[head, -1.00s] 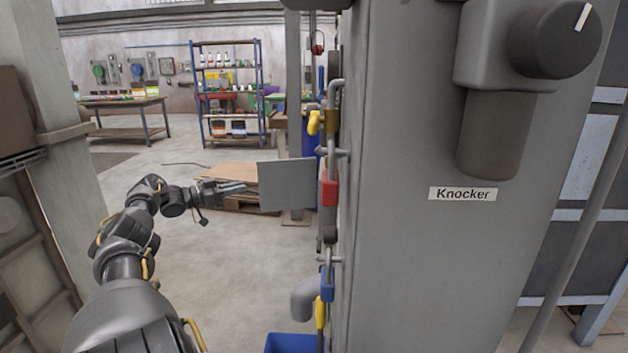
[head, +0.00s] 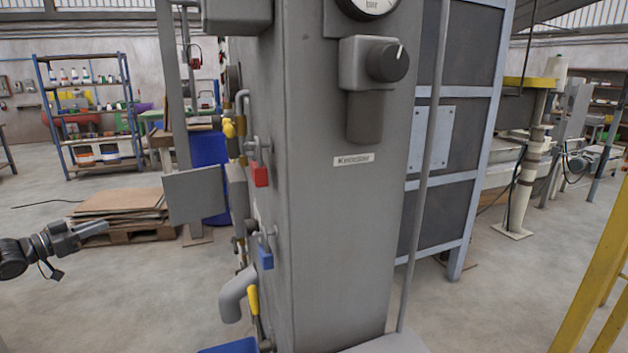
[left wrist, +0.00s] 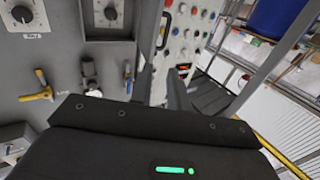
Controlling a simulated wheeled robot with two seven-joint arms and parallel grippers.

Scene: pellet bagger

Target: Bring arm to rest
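My left gripper (head: 95,230) shows at the left edge of the head view, pointing right, with only the end of its arm in the picture. It is apart from the grey machine column (head: 335,240) and holds nothing. In the left wrist view its two dark fingers (left wrist: 161,88) stand a little apart with nothing between them. Beyond them are a grey panel with knobs (left wrist: 22,15) and a yellow-handled valve (left wrist: 42,90), and a panel of coloured buttons (left wrist: 195,35). My right gripper is in neither view.
A grey plate (head: 194,195) juts left from the column, to the right of my gripper. Red (head: 260,174) and blue (head: 265,257) padlocks hang on the column's side. A pallet with flat sheets (head: 120,212) lies behind. The floor (head: 110,310) near my gripper is clear.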

